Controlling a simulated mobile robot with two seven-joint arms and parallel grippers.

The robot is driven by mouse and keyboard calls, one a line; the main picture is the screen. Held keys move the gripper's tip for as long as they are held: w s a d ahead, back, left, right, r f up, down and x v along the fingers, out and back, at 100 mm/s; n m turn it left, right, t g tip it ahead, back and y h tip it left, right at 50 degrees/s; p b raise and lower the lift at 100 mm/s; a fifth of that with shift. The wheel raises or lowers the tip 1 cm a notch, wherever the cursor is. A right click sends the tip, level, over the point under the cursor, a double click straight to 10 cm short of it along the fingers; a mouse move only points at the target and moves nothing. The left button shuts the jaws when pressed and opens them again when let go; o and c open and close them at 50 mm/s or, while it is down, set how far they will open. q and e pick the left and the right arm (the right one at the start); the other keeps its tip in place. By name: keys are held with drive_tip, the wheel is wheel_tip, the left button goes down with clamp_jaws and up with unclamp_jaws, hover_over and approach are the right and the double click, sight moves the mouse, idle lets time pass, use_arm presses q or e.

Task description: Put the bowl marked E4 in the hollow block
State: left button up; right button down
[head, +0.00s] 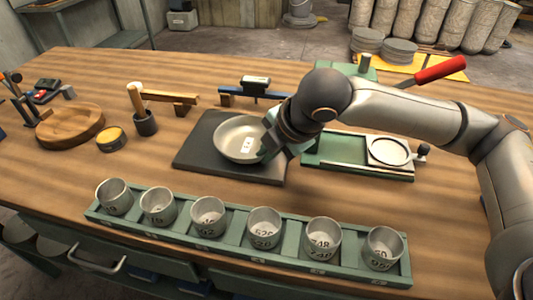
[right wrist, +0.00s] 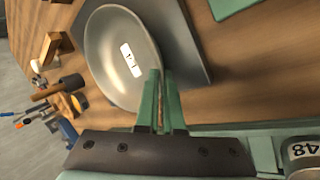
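A shallow pale metal bowl (head: 240,140) with a small white label is on a dark square slab (head: 205,163) mid-table; the label is too small to read surely. It also shows in the right wrist view (right wrist: 105,62). My right gripper (head: 266,145) is at the bowl's right rim. In the right wrist view its green fingers (right wrist: 159,75) are nearly together, with the rim between their tips. I cannot tell whether the bowl is slightly raised. A round wooden block with a hollowed top (head: 70,124), seemingly the hollow block, lies at the left. My left gripper is not in view.
A green rack (head: 165,238) with several numbered cups runs along the front. A green fixture (head: 340,150) with a ring and crank stands right. A mallet in a dark cup (head: 145,122) and a yellow tin (head: 111,139) stand between slab and wooden block.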

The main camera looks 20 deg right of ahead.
drive_tip(key=shift+r, duration=0.1)
drive_tip(key=c, duration=1.5)
unclamp_jaws()
drive_tip(key=shift+f, duration=0.2)
drive_tip(key=o, duration=0.5)
drive_tip(key=shift+c, duration=0.2)
